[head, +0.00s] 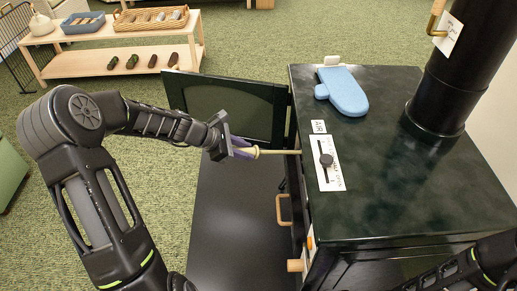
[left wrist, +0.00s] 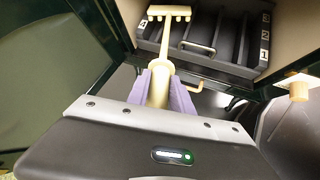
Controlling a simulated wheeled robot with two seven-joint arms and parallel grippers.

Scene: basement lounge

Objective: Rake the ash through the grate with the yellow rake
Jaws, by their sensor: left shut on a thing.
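My left gripper (head: 240,150) is shut on the handle of the yellow rake (head: 272,152), which points right into the open front of the dark green stove (head: 400,190). In the left wrist view the purple gripper pads (left wrist: 162,95) clasp the rake's handle (left wrist: 159,80). The toothed rake head (left wrist: 169,13) is inside the firebox, over or near the far end of the dark slotted grate (left wrist: 232,38). I cannot tell whether the teeth touch it. No separate ash is clear to see. My right gripper is out of view; only part of the right arm shows.
The stove door (head: 230,110) stands open behind my left gripper. A blue mitt (head: 345,90) and an air slider (head: 326,160) are on the stove top. A wooden handle (head: 284,209) juts from the front. A low shelf (head: 120,60) stands back left.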

